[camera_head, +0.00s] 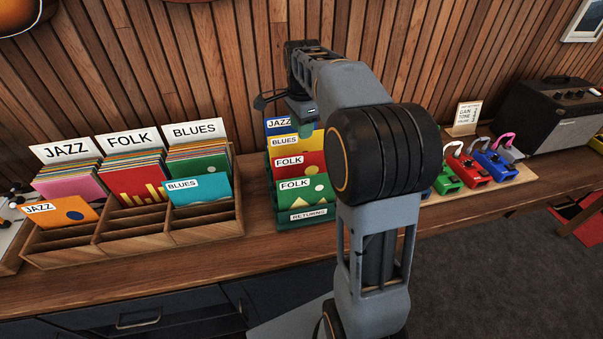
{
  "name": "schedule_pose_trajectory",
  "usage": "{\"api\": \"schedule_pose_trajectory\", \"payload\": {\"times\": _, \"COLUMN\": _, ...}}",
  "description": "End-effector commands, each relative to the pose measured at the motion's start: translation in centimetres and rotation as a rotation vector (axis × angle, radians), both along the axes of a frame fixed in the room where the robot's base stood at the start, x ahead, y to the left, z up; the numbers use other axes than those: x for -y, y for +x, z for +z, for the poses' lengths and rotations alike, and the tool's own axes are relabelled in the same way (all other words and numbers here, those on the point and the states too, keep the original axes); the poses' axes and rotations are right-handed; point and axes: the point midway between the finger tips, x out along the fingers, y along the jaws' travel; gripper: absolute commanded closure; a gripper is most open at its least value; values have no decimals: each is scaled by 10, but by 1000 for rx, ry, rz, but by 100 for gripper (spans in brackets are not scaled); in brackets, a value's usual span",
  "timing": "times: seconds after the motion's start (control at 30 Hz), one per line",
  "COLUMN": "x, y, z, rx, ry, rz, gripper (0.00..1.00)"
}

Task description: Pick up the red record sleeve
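A red record sleeve with a white FOLK label (313,160) stands in the green returns rack (305,223). It is between a yellow BLUES sleeve (283,151) behind it and a green FOLK sleeve (293,194) in front, and its lower part is hidden by the green one. A blue JAZZ sleeve (277,129) stands at the back of the rack. My gripper (303,113) is above the back of the rack, over the blue and yellow sleeves and apart from the red one. Its fingers are too small and dark to read.
A wooden record rack (140,245) with JAZZ, FOLK and BLUES sections stands left of the returns rack. Another red sleeve (130,190) is in its FOLK section. Coloured pedals (468,171) and an amplifier (552,113) are on the right. A slatted wall rises behind the counter.

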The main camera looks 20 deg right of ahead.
Motion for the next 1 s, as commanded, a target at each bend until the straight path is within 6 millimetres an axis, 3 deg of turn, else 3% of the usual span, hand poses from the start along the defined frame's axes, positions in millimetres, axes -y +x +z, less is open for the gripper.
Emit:
{"api": "schedule_pose_trajectory", "payload": {"times": 0.17, "x": 14, "y": 19, "z": -4, "rx": -33, "ry": 10, "rz": -175, "gripper": 65}}
{"api": "schedule_pose_trajectory", "payload": {"times": 0.3, "x": 17, "y": 23, "z": -22, "rx": -42, "ry": 13, "rz": -223, "gripper": 65}}
{"api": "schedule_pose_trajectory", "payload": {"times": 0.6, "x": 17, "y": 24, "z": -72, "rx": -42, "ry": 13, "rz": -225, "gripper": 65}}
{"api": "schedule_pose_trajectory", "payload": {"times": 1.0, "x": 16, "y": 25, "z": -102, "rx": -41, "ry": 13, "rz": -223, "gripper": 65}}
